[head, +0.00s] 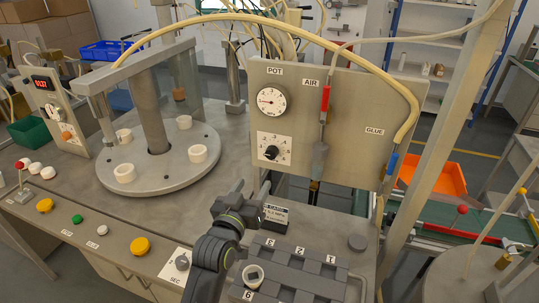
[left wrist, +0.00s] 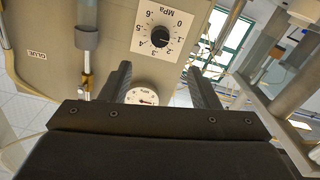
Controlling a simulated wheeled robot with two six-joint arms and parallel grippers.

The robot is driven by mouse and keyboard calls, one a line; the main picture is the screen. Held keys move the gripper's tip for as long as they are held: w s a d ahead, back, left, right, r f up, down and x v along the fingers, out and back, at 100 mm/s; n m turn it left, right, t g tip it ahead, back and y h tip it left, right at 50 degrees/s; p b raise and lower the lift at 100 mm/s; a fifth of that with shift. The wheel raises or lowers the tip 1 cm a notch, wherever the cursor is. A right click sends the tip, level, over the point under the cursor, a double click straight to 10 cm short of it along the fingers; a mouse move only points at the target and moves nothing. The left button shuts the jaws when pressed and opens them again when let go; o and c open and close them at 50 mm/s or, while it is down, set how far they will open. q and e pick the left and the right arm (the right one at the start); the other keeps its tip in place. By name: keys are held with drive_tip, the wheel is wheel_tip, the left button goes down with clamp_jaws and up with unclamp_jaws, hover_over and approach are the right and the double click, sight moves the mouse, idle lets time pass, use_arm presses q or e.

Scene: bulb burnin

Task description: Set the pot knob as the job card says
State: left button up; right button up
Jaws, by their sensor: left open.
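The pot knob (head: 271,153) is a black dial knob on a white scale plate, on the upright panel below the POT gauge (head: 271,101). In the left wrist view the knob (left wrist: 160,37) appears upside down, with its scale marked in MPa; I cannot tell its exact setting. My left gripper (head: 253,190) is open and empty, in front of and below the knob, apart from it. In the left wrist view the knob lies beyond its two fingers (left wrist: 160,78). The job card (head: 275,215) stands just behind the gripper, partly covered; its writing is too small to read surely.
A round turntable (head: 150,180) with white cups stands left. An air line with a red valve (head: 325,100) hangs right of the knob. A grey numbered rack (head: 300,265) sits in front. A SEC knob (head: 182,262) is at the front edge.

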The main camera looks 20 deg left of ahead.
sight(270, 156)
use_arm(q)
drive_tip(key=w+p, duration=0.1)
drive_tip(key=w, duration=0.6)
drive_tip(key=w+p, duration=0.1)
drive_tip(key=w, duration=0.5)
drive_tip(key=shift+w+d, duration=0.2)
drive_tip(key=shift+w, duration=0.2)
drive_tip(key=c, duration=1)
